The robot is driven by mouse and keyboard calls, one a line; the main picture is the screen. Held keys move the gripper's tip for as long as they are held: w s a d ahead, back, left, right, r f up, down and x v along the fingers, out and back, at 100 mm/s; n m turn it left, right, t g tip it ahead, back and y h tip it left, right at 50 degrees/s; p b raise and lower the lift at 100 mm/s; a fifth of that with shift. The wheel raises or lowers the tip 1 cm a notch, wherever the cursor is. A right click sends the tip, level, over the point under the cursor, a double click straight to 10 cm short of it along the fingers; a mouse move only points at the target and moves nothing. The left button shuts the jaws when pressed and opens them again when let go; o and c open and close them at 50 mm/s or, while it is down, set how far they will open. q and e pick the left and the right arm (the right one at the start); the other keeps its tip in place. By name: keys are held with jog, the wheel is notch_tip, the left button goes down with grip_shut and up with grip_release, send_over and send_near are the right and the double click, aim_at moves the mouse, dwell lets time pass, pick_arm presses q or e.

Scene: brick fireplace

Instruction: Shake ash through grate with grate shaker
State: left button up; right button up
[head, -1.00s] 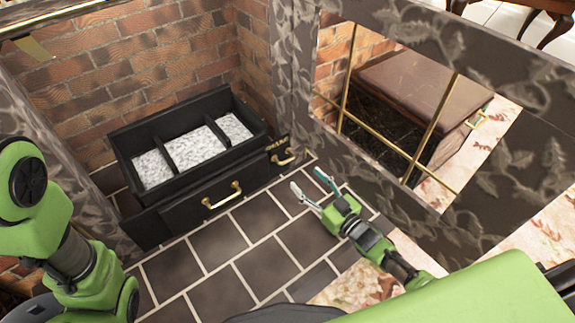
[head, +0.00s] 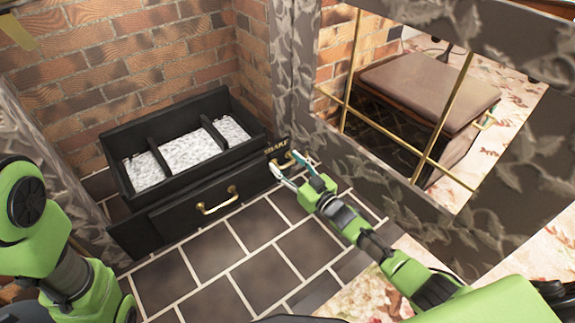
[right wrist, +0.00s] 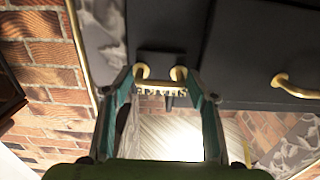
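The black grate box (head: 118,178) stands in the fireplace, with grey-white ash (head: 190,150) in its three compartments. At its right front corner is a small block marked SHAKE (head: 277,146) with a brass handle, the grate shaker; its handle (right wrist: 163,86) shows clearly in the right wrist view. My right gripper (head: 285,160) is open at this handle. In the right wrist view, its two fingertips (right wrist: 160,76) are on either side of the handle, with gaps visible. My left arm is at the left edge of the head view; its gripper is out of view.
A drawer front with a brass handle (head: 217,201) is below the box, left of the shaker. A patterned stone frame with a brass-barred opening (head: 350,105) stands to the right. Dark floor tiles (head: 216,255) in front are clear. Brick walls (head: 110,60) stand behind.

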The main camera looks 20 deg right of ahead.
aim_at(288, 165)
jog(key=c, duration=1)
jog(key=p+v, duration=0.4)
jog(key=shift+s+d+r, duration=0.1)
jog(key=shift+s+r, duration=0.05)
jog(key=shift+s, duration=0.2)
jog(key=shift+s+f, duration=0.3)
jog(key=shift+s, duration=0.05)
jog(key=o, duration=1.3)
jog(key=shift+o, duration=0.4)
jog(key=shift+d+r, duration=0.1)
jog(key=shift+d, duration=0.05)
jog(key=v, duration=1.2)
